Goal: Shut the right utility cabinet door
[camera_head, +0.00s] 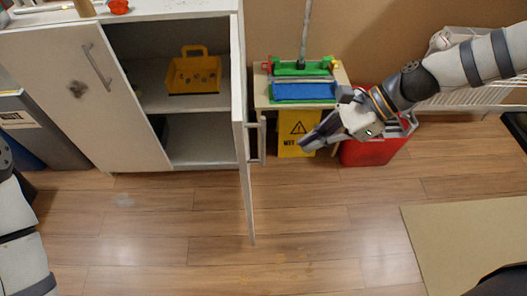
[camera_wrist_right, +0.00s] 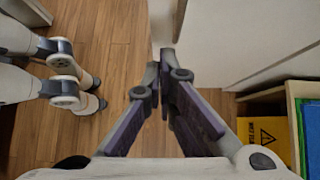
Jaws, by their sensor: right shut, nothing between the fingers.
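The white utility cabinet (camera_head: 205,163) stands at the left of the head view. Its right door (camera_head: 242,150) is open, swung out toward me and seen nearly edge-on. The door's handle (camera_head: 260,140) is on the side facing right. My right gripper (camera_head: 318,134) is to the right of that handle, above the floor and apart from the door. In the wrist view my right gripper (camera_wrist_right: 162,78) is shut and empty, with a pale vertical strip and a white panel beyond it; I cannot tell which parts of the cabinet these are. My left gripper is out of view.
The left cabinet door (camera_head: 85,95) looks shut. A yellow basket (camera_head: 193,74) sits on the inner shelf. To the right are a small table (camera_head: 258,92), a yellow caution sign (camera_head: 297,142) and a red bin (camera_head: 372,150). The wooden floor before the door is clear.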

